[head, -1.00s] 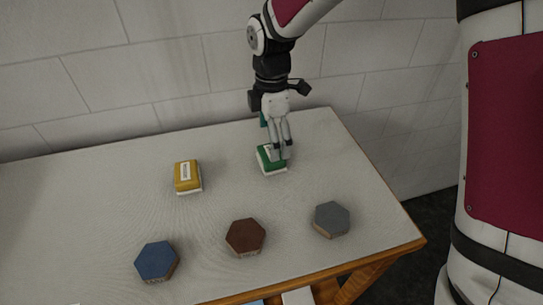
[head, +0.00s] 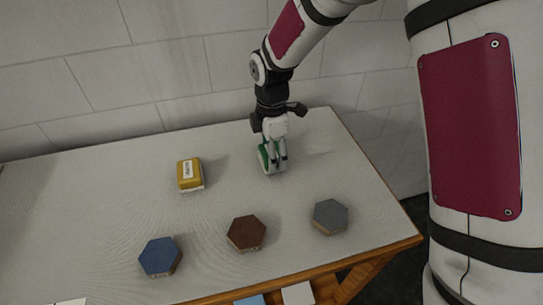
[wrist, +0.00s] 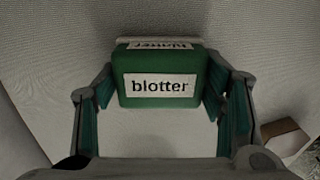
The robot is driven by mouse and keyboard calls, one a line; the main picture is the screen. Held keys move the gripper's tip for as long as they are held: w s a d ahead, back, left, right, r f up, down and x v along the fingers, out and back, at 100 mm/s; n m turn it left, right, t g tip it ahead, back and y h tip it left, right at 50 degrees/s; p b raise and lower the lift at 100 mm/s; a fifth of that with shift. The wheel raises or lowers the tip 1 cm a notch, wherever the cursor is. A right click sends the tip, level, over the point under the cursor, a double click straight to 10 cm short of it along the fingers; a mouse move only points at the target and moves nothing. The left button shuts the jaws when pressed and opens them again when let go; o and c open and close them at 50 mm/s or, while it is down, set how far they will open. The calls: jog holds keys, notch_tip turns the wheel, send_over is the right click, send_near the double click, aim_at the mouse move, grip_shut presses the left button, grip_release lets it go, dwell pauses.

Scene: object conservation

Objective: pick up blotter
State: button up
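The blotter is a green block (wrist: 160,62) with a white label reading "blotter", seen in the middle of the wrist view. In the head view the blotter (head: 263,158) sits on the table toward the back right, partly hidden by my gripper (head: 275,160). In the wrist view my gripper (wrist: 160,88) is open, with one finger on each side of the block. The fingertips are close to its sides; I cannot tell whether they touch.
A yellow labelled block (head: 190,174) stands left of the blotter on the pale table (head: 100,200). Blue (head: 160,256), brown (head: 246,233) and grey (head: 330,216) hexagonal pieces lie nearer the front. A block wall is behind.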

jog(key=shift+f, duration=0.1)
jog(key=c, duration=0.3)
jog(key=shift+w+r, duration=0.1)
jog(key=shift+r, duration=0.45)
jog(key=r, duration=0.1)
jog(key=s+r, duration=0.1)
jog(key=shift+s+r+b, duration=0.1)
jog(key=shift+r+b, duration=0.2)
jog(key=shift+b, duration=0.1)
jog(key=s, duration=0.5)
jog(key=s+r, duration=0.1)
jog(key=s, duration=0.9)
jog(key=shift+r, duration=0.2)
